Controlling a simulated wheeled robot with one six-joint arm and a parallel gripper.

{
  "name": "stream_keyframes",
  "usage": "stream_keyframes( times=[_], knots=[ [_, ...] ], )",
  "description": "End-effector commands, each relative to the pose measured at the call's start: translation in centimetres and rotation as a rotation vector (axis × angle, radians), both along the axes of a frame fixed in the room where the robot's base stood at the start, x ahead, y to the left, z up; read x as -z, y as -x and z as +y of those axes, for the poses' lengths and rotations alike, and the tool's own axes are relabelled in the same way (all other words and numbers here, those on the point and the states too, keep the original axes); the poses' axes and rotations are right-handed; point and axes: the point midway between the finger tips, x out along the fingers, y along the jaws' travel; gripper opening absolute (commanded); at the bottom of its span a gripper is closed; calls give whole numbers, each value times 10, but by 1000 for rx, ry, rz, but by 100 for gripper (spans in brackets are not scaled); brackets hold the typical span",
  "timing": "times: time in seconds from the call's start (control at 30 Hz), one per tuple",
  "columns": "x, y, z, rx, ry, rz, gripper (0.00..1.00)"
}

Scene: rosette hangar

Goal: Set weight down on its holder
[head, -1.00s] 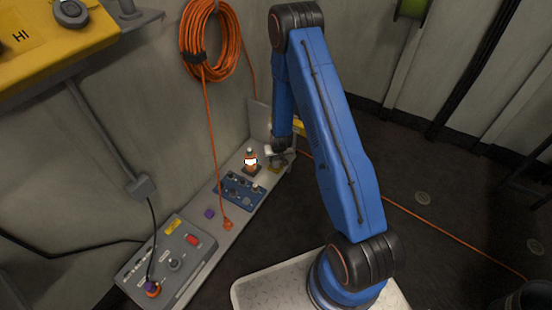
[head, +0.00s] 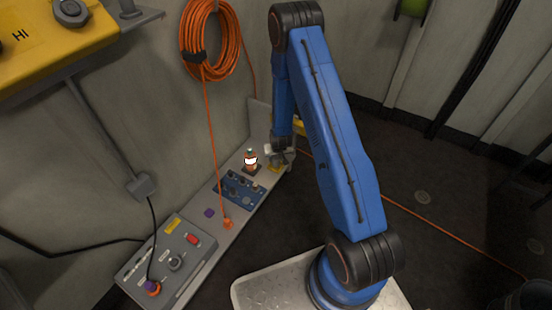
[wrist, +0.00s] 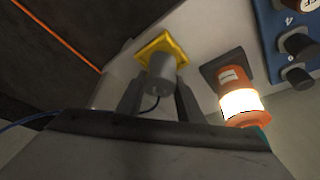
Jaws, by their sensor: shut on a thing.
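The weight (wrist: 162,76) is a small grey cylinder between the two fingers of my gripper (wrist: 160,100) in the wrist view. My gripper is shut on it. The weight's holder is a yellow square piece (wrist: 150,45) on the pale bench, directly beyond the weight in that view. The weight overlaps the holder there, and I cannot tell whether they touch. In the head view my gripper (head: 279,156) is at the far end of the bench, with a bit of the yellow holder (head: 275,168) showing beneath. The weight is not clear there.
A glowing orange-and-white lamp (head: 250,160) stands close to the left of my gripper, also in the wrist view (wrist: 241,100). A blue panel with knobs (head: 240,190) and a grey control box (head: 172,262) lie nearer along the bench (head: 216,232). An orange cable hangs on the wall.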

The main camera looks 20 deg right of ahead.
Motion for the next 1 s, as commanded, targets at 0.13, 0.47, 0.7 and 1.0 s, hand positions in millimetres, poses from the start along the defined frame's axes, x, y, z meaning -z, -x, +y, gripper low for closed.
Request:
stream_keyframes(
  times=[0.13, 0.47, 0.7, 1.0],
  knots=[
    [-1, -1, 0, 0, 0, -1, 0],
    [3, 0, 0, 0, 0, -1, 0],
    [7, -1, 0, 0, 0, -2, 0],
    [8, -1, 0, 0, 0, -2, 0]
  ],
)
